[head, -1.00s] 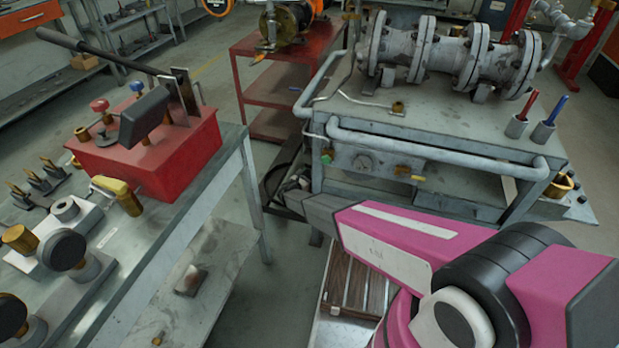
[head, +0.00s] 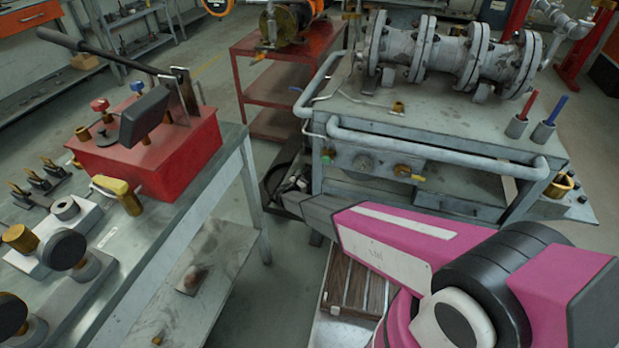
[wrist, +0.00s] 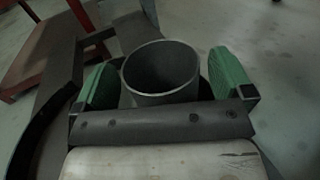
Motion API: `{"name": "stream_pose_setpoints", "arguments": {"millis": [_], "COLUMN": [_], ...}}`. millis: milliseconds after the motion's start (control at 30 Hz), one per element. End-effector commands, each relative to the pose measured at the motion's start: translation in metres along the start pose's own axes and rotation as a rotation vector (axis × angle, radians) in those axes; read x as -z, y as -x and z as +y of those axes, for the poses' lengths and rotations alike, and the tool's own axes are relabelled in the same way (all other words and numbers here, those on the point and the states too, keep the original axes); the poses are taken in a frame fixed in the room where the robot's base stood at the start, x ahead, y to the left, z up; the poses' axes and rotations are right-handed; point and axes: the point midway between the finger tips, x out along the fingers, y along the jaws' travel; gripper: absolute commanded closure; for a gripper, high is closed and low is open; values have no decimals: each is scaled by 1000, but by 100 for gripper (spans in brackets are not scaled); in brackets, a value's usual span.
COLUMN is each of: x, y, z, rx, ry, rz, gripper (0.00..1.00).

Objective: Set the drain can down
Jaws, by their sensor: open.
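The drain can (wrist: 160,72) is a dark grey, open-topped cylinder in the wrist view, and its round mouth faces the camera. My gripper (wrist: 166,80) is open, with one green finger pad on each side of the can. A narrow gap shows between each pad and the can wall. The can's lower part and base are hidden behind my gripper's dark crossbar, so I cannot tell fully what it rests on. In the head view my pink arm shows, but the can and gripper cannot be made out.
A grey cart (head: 455,130) carries a flanged pipe valve (head: 450,55); its tubular rail faces my arm. A workbench (head: 165,245) with a red box (head: 165,155) stands at left. A red trolley (head: 285,60) stands behind. Bare floor (head: 255,310) shows between bench and arm.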

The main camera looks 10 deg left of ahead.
Motion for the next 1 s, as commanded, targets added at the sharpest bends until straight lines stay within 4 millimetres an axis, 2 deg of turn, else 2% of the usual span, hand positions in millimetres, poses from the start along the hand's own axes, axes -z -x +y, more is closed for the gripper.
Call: {"name": "stream_pose_setpoints", "arguments": {"millis": [300,500,700,1000], "x": [-1,0,0,0], "y": [64,94,107,108], "z": [-1,-1,-1,0], "rx": [-2,0,0,1], "ry": [1,0,0,0], "rz": [0,0,0,0], "gripper": [2,2,2,2]}}
